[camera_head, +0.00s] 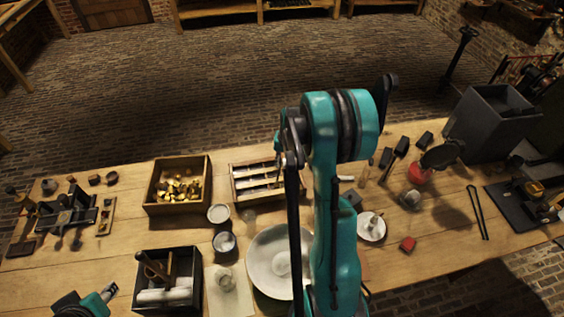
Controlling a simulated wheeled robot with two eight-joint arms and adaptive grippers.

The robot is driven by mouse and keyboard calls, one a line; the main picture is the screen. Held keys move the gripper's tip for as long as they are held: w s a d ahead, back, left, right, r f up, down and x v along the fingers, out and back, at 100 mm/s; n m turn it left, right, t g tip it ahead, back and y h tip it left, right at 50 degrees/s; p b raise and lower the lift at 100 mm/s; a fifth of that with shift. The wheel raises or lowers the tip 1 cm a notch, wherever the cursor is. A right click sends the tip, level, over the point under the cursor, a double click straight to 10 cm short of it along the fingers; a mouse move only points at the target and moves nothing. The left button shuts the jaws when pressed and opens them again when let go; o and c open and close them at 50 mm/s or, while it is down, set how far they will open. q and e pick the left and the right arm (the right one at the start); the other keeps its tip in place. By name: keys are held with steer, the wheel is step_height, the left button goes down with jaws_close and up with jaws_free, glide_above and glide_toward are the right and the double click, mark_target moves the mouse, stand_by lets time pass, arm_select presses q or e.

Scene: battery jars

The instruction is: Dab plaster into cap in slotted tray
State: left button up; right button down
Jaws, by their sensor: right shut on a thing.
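My right arm rises as a tall teal column through the middle, with a dark end and slim dark parts along its left side. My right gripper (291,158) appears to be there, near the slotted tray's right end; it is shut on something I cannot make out. The slotted wooden tray (234,187) holds several pale pieces in rows; my arm hides its right end, and I cannot single out the cap. A wide pale bowl (262,252), possibly of plaster, stands in front, partly hidden by the arm.
A wooden box (150,208) of brass pieces stands left of the tray, with a dark box (140,302) in front. Glass jars (225,243) stand near the bowl. A red lamp-like object (419,173), a small red block (408,243) and a large grey box (485,125) are at right.

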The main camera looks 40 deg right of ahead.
steer(key=shift+f, duration=0.15)
steer(key=shift+f+b, duration=0.35)
steer(key=shift+b, duration=0.1)
steer(key=shift+b+x, duration=0.9)
stand_by(0.6)
steer(key=shift+s, duration=0.2)
stand_by(0.6)
steer(key=shift+w+p+v, duration=0.25)
steer(key=shift+p+v, duration=0.6)
steer(key=shift+v, duration=0.4)
steer(key=shift+w+p+v, duration=0.25)
steer(key=shift+p+v, duration=0.55)
steer(key=shift+v, duration=0.45)
steer(key=shift+w+p+v, duration=0.3)
steer(key=shift+p+v, duration=0.55)
steer(key=shift+v, duration=0.4)
steer(key=shift+r, duration=0.15)
